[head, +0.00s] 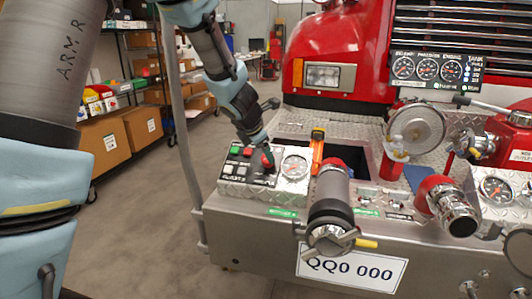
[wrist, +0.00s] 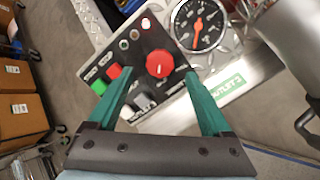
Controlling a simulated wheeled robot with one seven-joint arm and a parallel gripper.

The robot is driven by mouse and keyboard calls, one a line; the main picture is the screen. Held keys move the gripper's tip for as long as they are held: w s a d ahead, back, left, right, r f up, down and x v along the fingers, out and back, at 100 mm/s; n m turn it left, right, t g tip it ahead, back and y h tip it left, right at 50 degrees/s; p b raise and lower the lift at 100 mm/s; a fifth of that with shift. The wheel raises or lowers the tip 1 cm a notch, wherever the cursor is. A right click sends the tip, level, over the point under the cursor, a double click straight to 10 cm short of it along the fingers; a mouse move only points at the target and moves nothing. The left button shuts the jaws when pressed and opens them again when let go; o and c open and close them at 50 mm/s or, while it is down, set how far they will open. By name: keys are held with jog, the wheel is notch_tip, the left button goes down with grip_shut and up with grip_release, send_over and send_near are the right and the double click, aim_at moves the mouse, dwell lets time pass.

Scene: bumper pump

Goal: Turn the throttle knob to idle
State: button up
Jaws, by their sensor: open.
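The red round throttle knob (wrist: 159,63) sits on a black control panel (wrist: 140,75), beside a pressure gauge (wrist: 199,24). In the head view the knob (head: 267,161) shows partly, with my gripper (head: 262,152) just over the panel. In the wrist view my gripper (wrist: 158,82) is open, its two green fingers apart. The knob appears between and just ahead of the fingertips. I see no clear contact, and the gap in depth is hard to tell. The knob's pointer mark is small.
Red (wrist: 97,70) and green (wrist: 98,87) buttons and light switches (wrist: 143,105) share the panel. In the head view a large capped pipe (head: 331,215) stands right of the panel, with an orange-handled tool (head: 317,150) behind. Shelves with boxes (head: 142,128) stand left; floor between is clear.

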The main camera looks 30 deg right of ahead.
jog(key=p+v, duration=0.1)
jog(key=v, duration=0.4)
jog(key=shift+s+a+r+p, duration=0.1)
jog(key=shift+a+r+p, duration=0.1)
jog(key=shift+p, duration=0.1)
jog(key=a+f+m+g+y, duration=0.1)
jog(key=a+f+m+y, duration=0.1)
jog(key=a+m, duration=1.25)
jog(key=s+a+f+m+g+y, duration=0.1)
jog(key=s+a, duration=0.3)
jog(key=a, duration=0.7)
jog(key=s+a+f+m+g+y, duration=0.1)
jog(key=s+a+m, duration=0.3)
jog(key=a, duration=0.8)
jog(key=shift+s+f+g+y, duration=0.2)
jog(key=shift+s+g+y, duration=0.1)
jog(key=shift+s+y, duration=0.4)
jog(key=shift+w+a, duration=0.1)
jog(key=shift+w, duration=0.1)
